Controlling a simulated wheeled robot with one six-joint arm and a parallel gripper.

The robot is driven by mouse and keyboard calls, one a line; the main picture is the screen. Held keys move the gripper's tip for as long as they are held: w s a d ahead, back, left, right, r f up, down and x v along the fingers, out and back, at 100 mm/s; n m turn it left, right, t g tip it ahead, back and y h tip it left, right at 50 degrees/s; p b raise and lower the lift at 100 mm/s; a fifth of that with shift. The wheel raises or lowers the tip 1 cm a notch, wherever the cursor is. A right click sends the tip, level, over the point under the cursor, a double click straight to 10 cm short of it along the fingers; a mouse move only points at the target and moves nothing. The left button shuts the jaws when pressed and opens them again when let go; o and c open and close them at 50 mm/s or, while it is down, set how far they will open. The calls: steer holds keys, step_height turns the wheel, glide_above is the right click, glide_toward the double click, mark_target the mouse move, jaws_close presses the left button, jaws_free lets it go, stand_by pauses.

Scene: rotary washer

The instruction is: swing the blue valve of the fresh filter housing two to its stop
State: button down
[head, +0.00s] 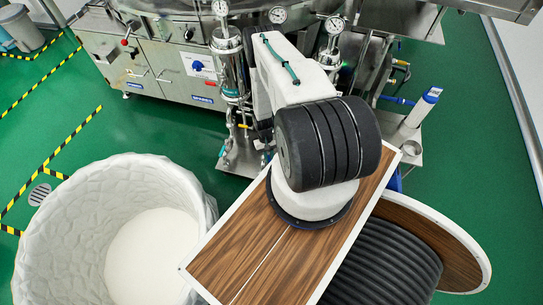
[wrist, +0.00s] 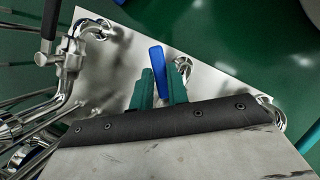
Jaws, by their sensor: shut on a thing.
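In the wrist view the blue valve handle (wrist: 157,57) is a flat blue lever standing up between the two green fingertips. My gripper (wrist: 161,86) is shut on it, with one finger on each side. The valve body under the handle is hidden by the fingers and the dark gripper edge. In the head view my arm hides the gripper and this handle. Two upright steel filter housings with gauges show there, one left of my arm (head: 228,70) and one right of it (head: 331,45); I cannot tell which is housing two.
Steel pipes (wrist: 66,80) with a black-handled fitting stand close on the left in the wrist view, above a bright steel base plate (wrist: 120,60). In the head view a steel washer cabinet (head: 165,70) is behind, and a white tub (head: 60,240) stands front left. Green floor is open at left.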

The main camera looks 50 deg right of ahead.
steer(key=shift+w+a+m+t+y, duration=0.3)
steer(key=shift+w+a+m+t, duration=0.1)
steer(key=shift+m, duration=0.8)
steer(key=shift+w+a+m+t+y, duration=0.25)
steer(key=shift+w+a+m+y, duration=0.15)
steer(key=shift+m, duration=0.8)
steer(key=shift+w+a+m+t+y, duration=0.2)
steer(key=shift+w+a+m+t, duration=0.2)
steer(key=shift+m, duration=0.8)
steer(key=shift+w, duration=0.15)
steer(key=c, duration=1.4)
jaws_free()
steer(key=shift+o, duration=0.2)
steer(key=shift+d, duration=0.1)
steer(key=shift+r, duration=0.25)
steer(key=s+a+r, duration=0.2)
steer(key=s+a, duration=0.1)
steer(key=s, duration=0.4)
steer(key=s+a+r, duration=0.2)
steer(key=s+a, duration=0.1)
steer(key=s, duration=0.4)
steer(key=shift+s+a+r, duration=0.25)
steer(key=shift+a, duration=0.15)
